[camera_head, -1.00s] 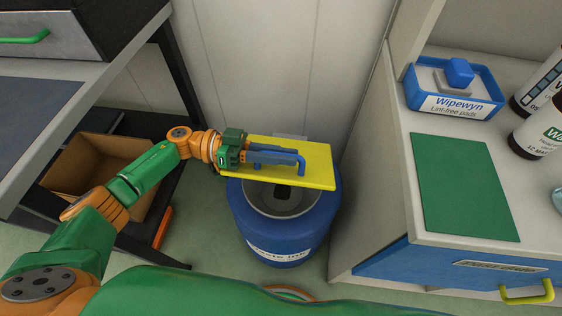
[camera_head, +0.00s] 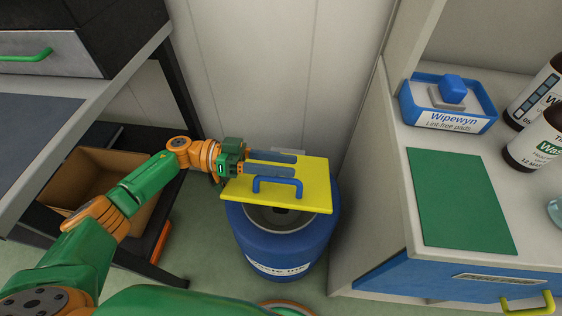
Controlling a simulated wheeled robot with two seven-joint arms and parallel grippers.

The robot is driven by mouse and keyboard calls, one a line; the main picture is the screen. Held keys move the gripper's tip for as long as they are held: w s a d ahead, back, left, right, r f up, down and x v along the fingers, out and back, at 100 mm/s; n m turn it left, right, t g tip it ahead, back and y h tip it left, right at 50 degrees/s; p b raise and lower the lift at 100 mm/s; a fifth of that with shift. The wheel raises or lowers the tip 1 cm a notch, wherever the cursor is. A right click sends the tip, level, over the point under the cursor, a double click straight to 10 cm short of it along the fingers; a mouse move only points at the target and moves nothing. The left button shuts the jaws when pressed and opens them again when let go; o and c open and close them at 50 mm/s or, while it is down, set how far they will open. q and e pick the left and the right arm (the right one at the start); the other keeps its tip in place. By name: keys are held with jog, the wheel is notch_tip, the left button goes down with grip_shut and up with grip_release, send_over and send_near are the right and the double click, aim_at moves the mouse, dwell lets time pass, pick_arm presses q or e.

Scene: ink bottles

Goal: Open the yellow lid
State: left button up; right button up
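The yellow lid (camera_head: 308,190) sits tilted up over the blue waste ink bin (camera_head: 275,245), and the bin's dark opening (camera_head: 281,217) shows below its front edge. A blue bar handle (camera_head: 277,187) is fixed on the lid's upper face. My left gripper (camera_head: 294,163) reaches in from the left over the lid's far part. Its two grey-blue fingers are apart, with nothing seen between them. They lie just beyond the handle, clear of its bar in this view; whether they touch the lid I cannot tell. My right gripper is not in view.
A counter on the right holds a green mat (camera_head: 458,198), a blue wipes box (camera_head: 445,121) and brown bottles (camera_head: 537,137). A wall stands close behind the bin. On the left are a desk (camera_head: 90,110) and a cardboard box (camera_head: 85,180) on a low shelf.

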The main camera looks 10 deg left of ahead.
pick_arm(q)
jog(key=b, duration=0.2)
send_over(250, 180)
jog(key=shift+w, duration=0.15)
dwell(0.3)
